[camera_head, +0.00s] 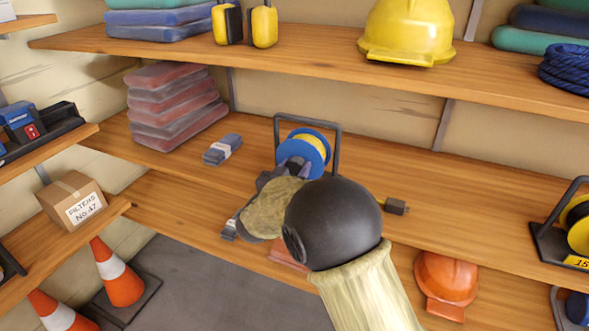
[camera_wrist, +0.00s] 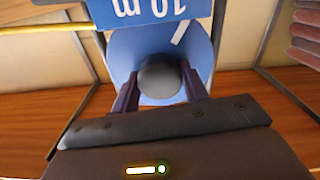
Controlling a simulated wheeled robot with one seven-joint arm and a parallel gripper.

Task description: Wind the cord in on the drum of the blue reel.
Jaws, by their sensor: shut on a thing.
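The blue reel (camera_head: 318,172) with a yellow cord wound on its drum stands in a dark frame (camera_head: 338,140) on the middle shelf. In the wrist view its blue disc (camera_wrist: 130,50) fills the upper middle, with a blue "10 m" plate above, upside down. My gripper (camera_wrist: 159,82) is shut on the dark round knob (camera_wrist: 158,74) on the disc's face. A yellow cord stretch (camera_wrist: 45,28) runs off to the left there. A dark plug (camera_head: 397,206) lies on the shelf right of my arm. My arm hides the shelf and any cord between.
Left of the reel lie a grey folded bundle (camera_head: 222,149) and a stack of reddish folded cloths (camera_head: 170,105). Shelf right of the plug is clear.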

